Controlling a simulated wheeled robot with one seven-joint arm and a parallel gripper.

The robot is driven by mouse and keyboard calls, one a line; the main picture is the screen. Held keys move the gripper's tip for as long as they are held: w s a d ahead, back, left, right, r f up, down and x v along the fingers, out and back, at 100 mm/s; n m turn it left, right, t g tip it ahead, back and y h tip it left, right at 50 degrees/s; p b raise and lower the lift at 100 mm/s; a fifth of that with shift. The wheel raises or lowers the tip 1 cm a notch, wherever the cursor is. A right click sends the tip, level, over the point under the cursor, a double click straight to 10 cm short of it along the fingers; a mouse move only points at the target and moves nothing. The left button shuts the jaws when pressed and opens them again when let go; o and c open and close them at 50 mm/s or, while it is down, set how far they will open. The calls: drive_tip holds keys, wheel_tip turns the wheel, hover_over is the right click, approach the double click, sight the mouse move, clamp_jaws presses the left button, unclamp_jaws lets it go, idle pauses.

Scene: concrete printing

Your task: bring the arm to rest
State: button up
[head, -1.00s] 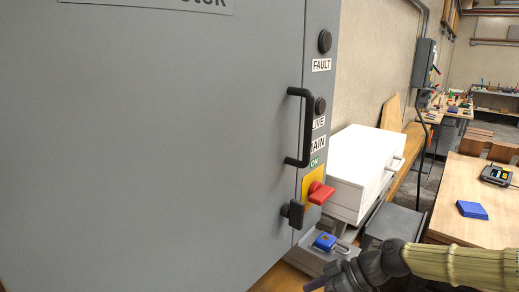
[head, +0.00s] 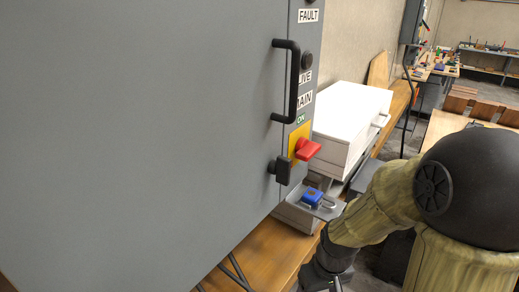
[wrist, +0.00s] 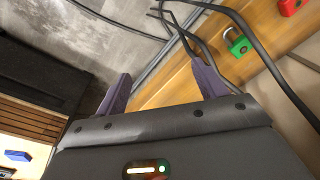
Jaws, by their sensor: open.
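My arm (head: 385,205) reaches in from the right of the head view, bent, with its wrist pointing down at the bottom edge. The end of the arm is cut off there. In the wrist view my gripper (wrist: 162,88) shows two purple fingers spread wide apart, with nothing between them. Behind the fingers are a wooden board edge and a grey floor. In the head view the arm's lower end is apart from the large grey cabinet (head: 130,130), to the right of and below its front.
The cabinet has a black handle (head: 292,82), a red switch (head: 307,149) and a black latch (head: 282,170). A blue padlock (head: 312,197) and white box (head: 350,125) stand beside it. Dark cables (wrist: 215,50) and a green padlock (wrist: 240,46) lie near my fingers.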

drive_tip(key=r+m, duration=0.1)
drive_tip(key=d+r+m+t, duration=0.1)
drive_tip(key=r, duration=0.1)
drive_tip(key=s+d+r+m+t, duration=0.1)
drive_tip(key=shift+r+h, duration=0.15)
drive_tip(key=shift+h, duration=0.25)
drive_tip(key=c, duration=0.9)
drive_tip(key=shift+w, duration=0.1)
drive_tip(key=c, duration=0.4)
drive_tip(key=w+d+r+m+y, duration=0.1)
drive_tip(key=w+d+r, duration=0.1)
drive_tip(key=w+d+r+m+y, duration=0.1)
drive_tip(key=w+d+r+m, duration=0.1)
drive_tip(key=d, duration=0.1)
drive_tip(key=w+d+r+m, duration=0.2)
drive_tip(key=shift+d+r+y+b, duration=0.2)
drive_tip(key=shift+d+y+b, duration=0.1)
drive_tip(key=shift+y, duration=0.1)
clamp_jaws()
drive_tip(key=w+d+r+m+t+y, duration=0.2)
drive_tip(key=d+r, duration=0.5)
drive_tip(key=r, duration=0.4)
drive_tip(key=shift+w+d+t+y, duration=0.25)
drive_tip(key=shift+w+t+y, duration=0.05)
drive_tip(key=shift+w+y, duration=0.65)
